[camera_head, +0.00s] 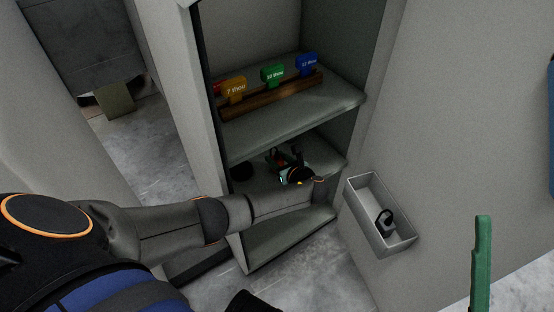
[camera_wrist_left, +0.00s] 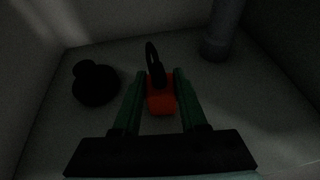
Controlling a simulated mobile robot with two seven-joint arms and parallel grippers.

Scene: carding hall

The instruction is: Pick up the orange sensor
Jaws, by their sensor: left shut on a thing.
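The orange sensor (camera_wrist_left: 161,100) shows red-orange in the left wrist view, with a dark loop standing up from its far end. My left gripper (camera_wrist_left: 159,75) has its green fingers on both sides of the sensor and is shut on it. In the head view my left gripper (camera_head: 291,171) reaches into the lower compartment of the grey cabinet, and my arm partly hides it. I cannot tell whether the sensor touches the shelf. One green finger of my right gripper (camera_head: 482,262) shows at the lower right; its opening cannot be seen.
A black rounded object (camera_wrist_left: 95,84) and a dark cylinder (camera_wrist_left: 221,38) stand near the sensor. The upper shelf (camera_head: 340,98) holds a wooden rack (camera_head: 270,96) with coloured tags. A grey wall bin (camera_head: 405,243) at right holds a dark looped object (camera_head: 384,221).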

